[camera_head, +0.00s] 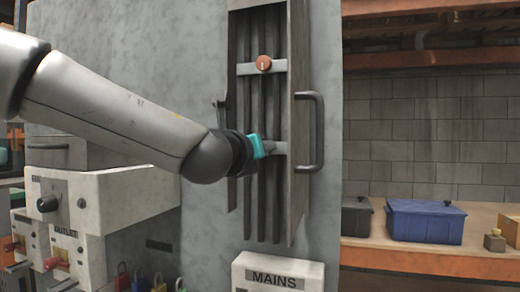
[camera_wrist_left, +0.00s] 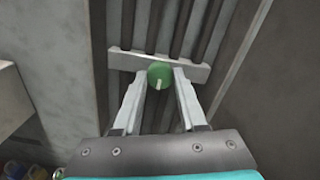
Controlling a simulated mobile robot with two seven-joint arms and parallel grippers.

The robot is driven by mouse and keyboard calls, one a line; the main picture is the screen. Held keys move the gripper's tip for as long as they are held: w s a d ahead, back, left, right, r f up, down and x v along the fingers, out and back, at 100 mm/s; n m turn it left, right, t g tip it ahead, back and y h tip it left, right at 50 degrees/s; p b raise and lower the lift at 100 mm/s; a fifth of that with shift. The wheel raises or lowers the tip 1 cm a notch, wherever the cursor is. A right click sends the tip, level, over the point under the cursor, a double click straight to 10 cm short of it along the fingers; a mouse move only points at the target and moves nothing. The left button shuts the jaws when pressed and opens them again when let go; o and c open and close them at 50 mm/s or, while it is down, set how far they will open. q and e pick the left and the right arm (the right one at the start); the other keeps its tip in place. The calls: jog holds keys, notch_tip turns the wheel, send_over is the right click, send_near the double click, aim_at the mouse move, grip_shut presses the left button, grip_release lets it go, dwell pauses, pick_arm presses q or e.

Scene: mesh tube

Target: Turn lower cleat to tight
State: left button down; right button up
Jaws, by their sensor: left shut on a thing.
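The lower cleat is a pale bar across dark vertical cables inside a tall open cabinet recess. Its round green knob (camera_wrist_left: 159,74) shows in the left wrist view, with a pale mark pointing down. The lower bar (camera_head: 279,148) is partly hidden behind my gripper in the head view. My left gripper (camera_head: 266,147) reaches in from the left. In the left wrist view the fingers of my left gripper (camera_wrist_left: 160,80) are shut on the knob, one at each side. The upper cleat (camera_head: 277,67) has an orange-brown knob (camera_head: 264,63). My right gripper is not in view.
The recess has an open door with a handle (camera_head: 315,132) on the right. A box marked MAINS (camera_head: 277,272) is below. Grey switch boxes (camera_head: 100,205) and coloured padlocks (camera_head: 140,281) are at lower left. A blue bin (camera_head: 425,221) sits on a shelf at right.

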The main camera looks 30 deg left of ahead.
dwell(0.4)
pick_arm(q)
jog(key=shift+c, duration=2.3)
grip_release()
jog(key=shift+s, duration=0.1)
jog(key=b+v, duration=0.2)
jog(key=v, duration=1.3)
jog(key=shift+a, duration=0.1)
